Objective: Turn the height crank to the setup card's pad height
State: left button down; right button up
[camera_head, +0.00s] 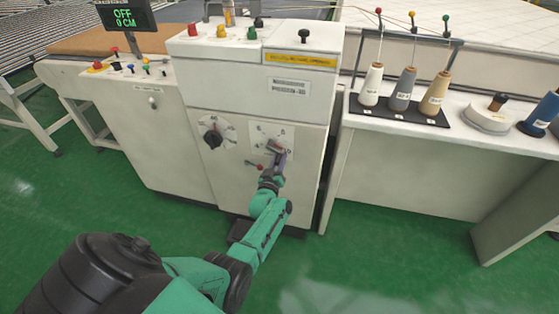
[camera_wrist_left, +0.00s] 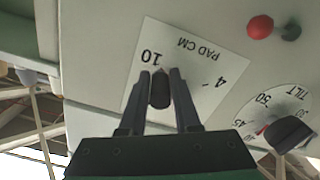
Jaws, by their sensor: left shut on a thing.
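The height crank's dark handle (camera_wrist_left: 160,90) stands on a white plate marked PAD CM (camera_wrist_left: 190,60), with 10 and 4 printed on it. My left gripper (camera_wrist_left: 161,76) is shut on this handle, one finger on each side. The handle is beside the 10 mark in the wrist view. In the head view my left gripper (camera_head: 276,150) is at the same plate (camera_head: 258,132) on the white machine's front. It hides part of the crank there. I cannot make out a setup card. My right gripper is out of view.
A black tilt knob (camera_head: 213,137) is left of the crank, and a small red-ended lever (camera_head: 248,164) is below it. A green display (camera_head: 124,17) reads OFF and a CM value. Thread cones (camera_head: 404,90) stand on the right table. The green floor (camera_head: 390,250) is clear.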

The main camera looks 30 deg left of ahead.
pick_arm(q)
jog(key=shift+a+r, duration=0.2)
jog(key=shift+r, duration=0.1)
jog(key=c, duration=0.7)
grip_release()
jog(key=shift+f, duration=0.1)
jog(key=shift+s+d+f, duration=0.1)
jog(key=shift+s+d, duration=0.15)
jog(key=shift+s, duration=0.15)
jog(key=p+v, duration=0.3)
jog(key=v, duration=1)
jog(key=shift+s+d, duration=0.1)
jog(key=shift+s, duration=0.25)
